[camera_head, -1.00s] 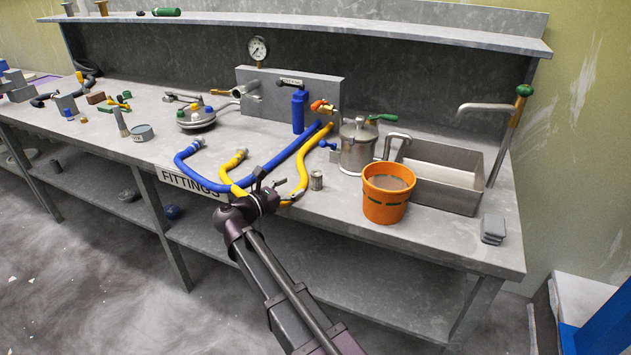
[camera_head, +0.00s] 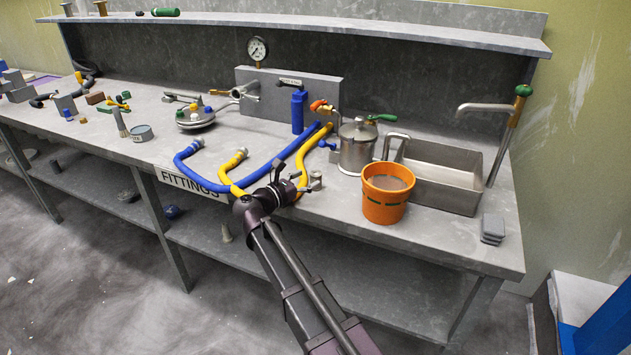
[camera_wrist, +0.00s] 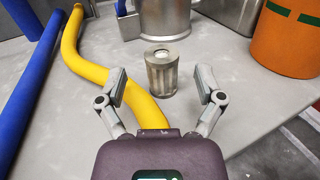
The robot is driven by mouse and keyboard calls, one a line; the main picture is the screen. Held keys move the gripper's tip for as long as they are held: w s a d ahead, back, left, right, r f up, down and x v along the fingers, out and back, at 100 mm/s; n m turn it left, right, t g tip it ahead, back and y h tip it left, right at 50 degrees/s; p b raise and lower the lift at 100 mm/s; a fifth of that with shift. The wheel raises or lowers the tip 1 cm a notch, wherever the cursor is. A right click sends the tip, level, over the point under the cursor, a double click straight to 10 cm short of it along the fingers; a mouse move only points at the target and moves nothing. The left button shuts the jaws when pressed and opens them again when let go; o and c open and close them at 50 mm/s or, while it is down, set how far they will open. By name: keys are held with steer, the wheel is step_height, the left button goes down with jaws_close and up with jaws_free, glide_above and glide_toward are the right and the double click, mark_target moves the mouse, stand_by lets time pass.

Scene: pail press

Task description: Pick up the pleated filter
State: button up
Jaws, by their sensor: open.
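The pleated filter (camera_wrist: 162,76) is a small grey ribbed cylinder with a pale round top. It stands upright on the bench, ahead of my gripper in the wrist view. In the head view the filter (camera_head: 315,181) shows just right of my gripper (camera_head: 290,181), partly hidden. In the wrist view my gripper (camera_wrist: 161,92) is open, with one finger on each side of the line to the filter. The fingertips look short of the filter or near its sides; the exact gap I cannot tell. Nothing is held.
A yellow hose (camera_wrist: 112,78) runs close left of the filter, passing near the left finger. A steel pot (camera_head: 355,150) stands behind it. An orange pail (camera_head: 386,200) and a steel sink (camera_head: 440,195) stand to the right. Bench surface right of the filter is clear.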

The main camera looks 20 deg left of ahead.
mark_target(312, 177)
steer(key=shift+x, duration=1.8)
steer(key=shift+s, duration=0.1)
steer(key=shift+d, duration=0.1)
steer(key=c, duration=1)
